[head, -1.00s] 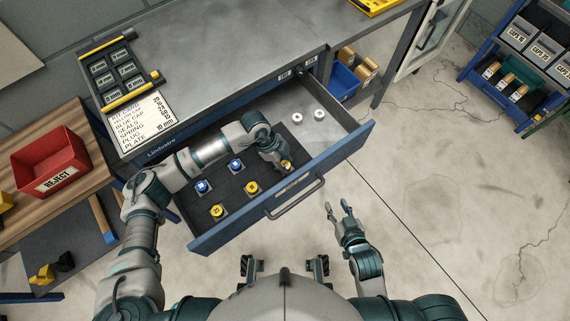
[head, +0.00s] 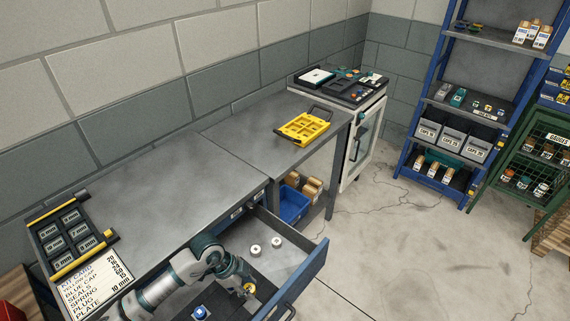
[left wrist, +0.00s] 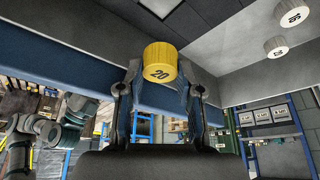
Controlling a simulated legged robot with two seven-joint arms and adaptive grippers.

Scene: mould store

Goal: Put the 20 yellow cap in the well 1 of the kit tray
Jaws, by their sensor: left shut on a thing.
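The yellow cap marked 20 (left wrist: 160,61) sits between the fingertips of my left gripper (left wrist: 160,84), which is shut on it. In the head view the left gripper (head: 246,287) and the cap (head: 250,289) are over the open drawer, near its front wall; I cannot tell how high the cap is above the drawer floor. My right gripper is out of view.
The open drawer (head: 318,262) also holds two white caps (head: 255,249) and a blue cap (head: 200,312). A black rack with labelled blocks (head: 48,232) and a kit card (head: 97,286) lie on the near bench. A blue bin (head: 292,205) stands below the far bench. The bench top between is clear.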

